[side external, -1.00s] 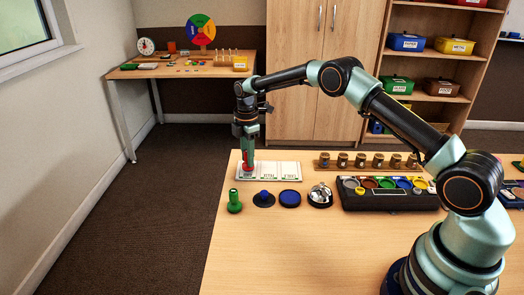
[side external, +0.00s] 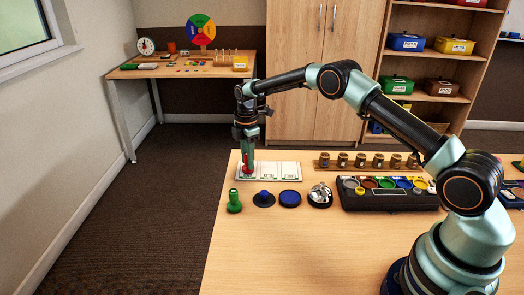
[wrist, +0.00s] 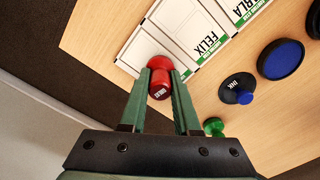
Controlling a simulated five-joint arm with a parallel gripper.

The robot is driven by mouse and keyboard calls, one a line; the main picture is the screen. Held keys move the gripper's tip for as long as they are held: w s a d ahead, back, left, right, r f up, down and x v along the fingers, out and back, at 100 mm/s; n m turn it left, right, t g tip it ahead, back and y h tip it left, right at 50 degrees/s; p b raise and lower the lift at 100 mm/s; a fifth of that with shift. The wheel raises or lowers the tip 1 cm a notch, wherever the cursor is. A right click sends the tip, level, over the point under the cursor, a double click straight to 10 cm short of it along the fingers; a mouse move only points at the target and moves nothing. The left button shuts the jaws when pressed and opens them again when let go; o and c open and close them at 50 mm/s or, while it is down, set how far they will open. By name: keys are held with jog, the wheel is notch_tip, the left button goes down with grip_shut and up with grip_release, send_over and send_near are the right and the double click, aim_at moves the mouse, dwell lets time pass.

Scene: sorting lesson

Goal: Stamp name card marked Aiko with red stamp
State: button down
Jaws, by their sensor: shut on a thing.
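My gripper (side external: 247,163) is shut on the red stamp (side external: 247,170), which it holds upright over the left end of the row of white name cards (side external: 268,172). In the wrist view, the red stamp (wrist: 160,78) sits between the fingertips of my gripper (wrist: 161,85), over the end card (wrist: 136,50). That card's name is hidden, so I cannot tell whether it reads Aiko. The neighbouring card (wrist: 196,38) reads FELIX and the one beyond ends in RLA. I cannot tell whether the stamp's face touches the card.
A green stamp (side external: 234,201), a dark ink pad lid with blue knob (side external: 264,199), a blue pad (side external: 290,198) and a bell (side external: 320,195) stand in front of the cards. A rack of small pots (side external: 365,163) and a paint tray (side external: 388,195) are right.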

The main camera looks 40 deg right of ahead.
dwell(0.5)
jog(key=shift+r, duration=3.5)
